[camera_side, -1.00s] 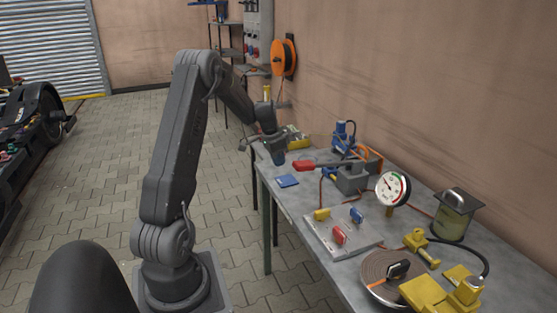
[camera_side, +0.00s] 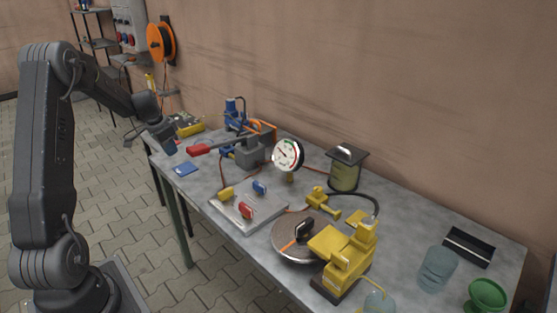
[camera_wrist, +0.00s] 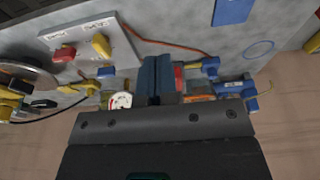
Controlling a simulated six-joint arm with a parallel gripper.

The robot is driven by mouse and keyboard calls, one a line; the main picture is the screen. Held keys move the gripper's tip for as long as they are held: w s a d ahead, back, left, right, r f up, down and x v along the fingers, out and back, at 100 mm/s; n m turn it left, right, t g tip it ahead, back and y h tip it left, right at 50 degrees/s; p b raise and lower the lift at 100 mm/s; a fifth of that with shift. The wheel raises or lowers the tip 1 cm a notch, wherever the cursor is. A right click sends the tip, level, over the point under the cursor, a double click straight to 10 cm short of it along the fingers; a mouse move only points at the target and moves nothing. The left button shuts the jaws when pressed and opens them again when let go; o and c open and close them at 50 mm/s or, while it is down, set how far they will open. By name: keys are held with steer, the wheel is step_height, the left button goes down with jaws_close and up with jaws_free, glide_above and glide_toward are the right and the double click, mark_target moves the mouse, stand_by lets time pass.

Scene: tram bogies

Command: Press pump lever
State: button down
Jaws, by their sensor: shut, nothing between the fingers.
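The pump lever has a red grip (camera_side: 199,149) and a dark bar that runs to a grey block (camera_side: 250,153) on the workbench. My gripper (camera_side: 170,147) is just left of the red grip, near the bench's left end, apart from it in the side view. In the wrist view my gripper's blue fingers (camera_wrist: 155,78) are together with nothing between them. A red part (camera_wrist: 179,76), which looks like the lever grip, shows right beside the fingers there and is partly hidden. I cannot tell the exact height gap.
A round gauge (camera_side: 288,155) stands right of the pump block. A plate with coloured levers (camera_side: 250,208) lies in front. A blue square (camera_side: 186,169) lies near the bench edge. The wall stands behind.

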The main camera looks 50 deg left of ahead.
steer(key=w+r+v, duration=0.1)
steer(key=w+v, duration=0.2)
steer(key=v, duration=1)
glide_above(197, 147)
steer(key=s, duration=0.2)
steer(key=shift+f, duration=0.1)
steer(key=x, duration=0.8)
steer(key=s+x, duration=0.1)
steer(key=x, duration=0.4)
steer(key=shift+s+f, duration=0.1)
steer(key=shift+f, duration=0.45)
steer(key=shift+s+f, duration=0.1)
